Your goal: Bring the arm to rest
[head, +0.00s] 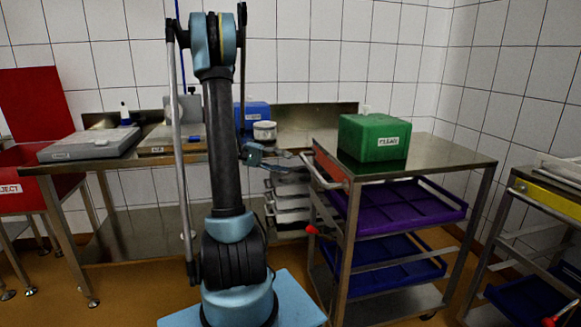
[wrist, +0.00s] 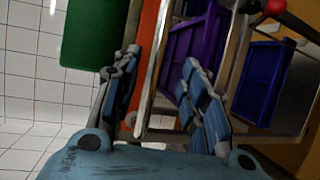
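My arm stands upright in the middle of the head view, in front of the steel workbench (head: 150,228). My gripper (head: 284,160) hangs at about bench-top height, pointing right towards the trolley (head: 430,147). In the wrist view its two blue padded fingers (wrist: 160,60) stand apart with nothing held between them. The trolley's frame shows behind the gap. I cannot tell how close the fingertips are to the trolley handle.
A green box (head: 374,138) stands on the trolley, with purple (head: 400,209) and blue trays (head: 388,262) below. Moulds, a blue box (head: 254,115) and a white round tub (head: 265,131) stand on the bench. A red reject bin (head: 22,190) is left; another cart (head: 545,195) is right.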

